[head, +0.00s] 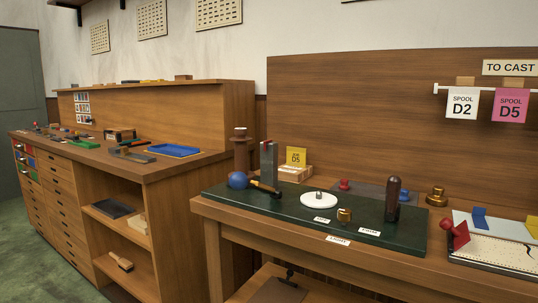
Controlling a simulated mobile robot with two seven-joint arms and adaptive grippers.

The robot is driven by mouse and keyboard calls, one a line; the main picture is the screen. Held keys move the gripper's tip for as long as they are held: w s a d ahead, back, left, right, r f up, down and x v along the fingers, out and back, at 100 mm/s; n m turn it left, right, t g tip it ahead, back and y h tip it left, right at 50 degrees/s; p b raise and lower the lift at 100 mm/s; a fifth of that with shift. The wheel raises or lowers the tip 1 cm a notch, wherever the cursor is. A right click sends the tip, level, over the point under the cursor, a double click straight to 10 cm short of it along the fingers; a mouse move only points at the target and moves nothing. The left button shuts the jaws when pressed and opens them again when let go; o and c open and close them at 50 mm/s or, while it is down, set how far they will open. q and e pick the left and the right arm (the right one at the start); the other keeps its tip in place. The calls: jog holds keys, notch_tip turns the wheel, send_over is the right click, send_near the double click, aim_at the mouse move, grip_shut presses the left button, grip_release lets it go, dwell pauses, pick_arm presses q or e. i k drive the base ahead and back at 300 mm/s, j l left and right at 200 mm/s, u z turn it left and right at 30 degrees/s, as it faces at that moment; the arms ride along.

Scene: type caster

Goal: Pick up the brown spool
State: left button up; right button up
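A dark brown rounded upright handle (393,199) stands on the right part of the dark green board (290,214). Neither of my grippers is in view.
The workbench (310,240) also holds a white disc (318,199), small brass pieces (344,215) and a tray with a red piece (460,234). A wooden cabinet (60,195) with a blue tray (173,151) stands left. Green floor (35,260) is open at lower left.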

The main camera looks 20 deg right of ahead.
aim_at(240, 142)
jog(key=i+j+z, duration=0.2)
jog(key=z, duration=0.15)
jog(key=i+j+z, duration=0.55)
jog(key=z, duration=0.15)
